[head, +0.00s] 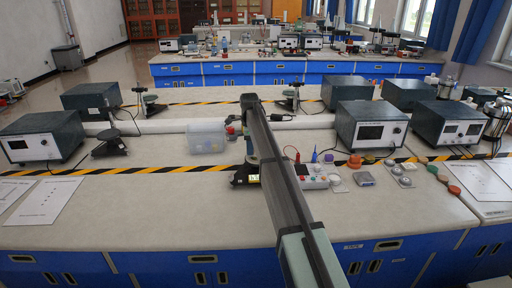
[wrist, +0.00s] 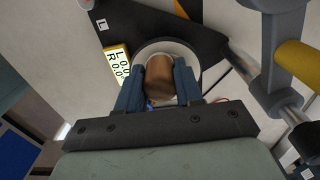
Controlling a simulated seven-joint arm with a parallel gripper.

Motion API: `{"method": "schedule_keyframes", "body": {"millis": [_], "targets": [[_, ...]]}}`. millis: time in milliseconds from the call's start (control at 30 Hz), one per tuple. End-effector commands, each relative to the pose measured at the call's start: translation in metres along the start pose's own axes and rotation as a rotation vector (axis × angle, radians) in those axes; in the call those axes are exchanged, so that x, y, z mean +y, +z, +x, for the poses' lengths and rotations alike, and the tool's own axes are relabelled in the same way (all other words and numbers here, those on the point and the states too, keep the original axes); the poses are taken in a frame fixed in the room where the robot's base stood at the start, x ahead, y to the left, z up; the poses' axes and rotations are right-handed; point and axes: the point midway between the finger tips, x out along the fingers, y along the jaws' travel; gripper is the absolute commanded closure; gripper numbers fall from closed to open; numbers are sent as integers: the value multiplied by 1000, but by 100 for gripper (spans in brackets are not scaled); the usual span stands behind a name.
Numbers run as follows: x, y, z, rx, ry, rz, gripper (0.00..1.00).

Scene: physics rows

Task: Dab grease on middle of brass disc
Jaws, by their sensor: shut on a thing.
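In the wrist view, my gripper (wrist: 159,88) has its two blue fingers closed on the sides of a brown, copper-coloured cylinder (wrist: 160,72). The cylinder is in front of a pale round plate (wrist: 191,58) with a grey rim, on a black base (wrist: 135,20). The cylinder hides the plate's middle, and I cannot tell whether they touch. No brass disc or grease can be made out for certain.
A yellow readout (wrist: 117,62) lies beside the plate. A metal post with a yellow collar (wrist: 298,62) stands close at right. In the head view, a translucent bin (head: 207,139) is left of my arm; a control box (head: 312,176) and small round parts are right.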

Motion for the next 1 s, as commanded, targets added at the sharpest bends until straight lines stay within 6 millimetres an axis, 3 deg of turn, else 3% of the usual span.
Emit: {"method": "schedule_keyframes", "body": {"millis": [100,800,1000], "targets": [[-8,2,0,0,0,1,89],[-5,-63,0,0,0,1,89],[-5,-44,0,0,0,0,89]]}}
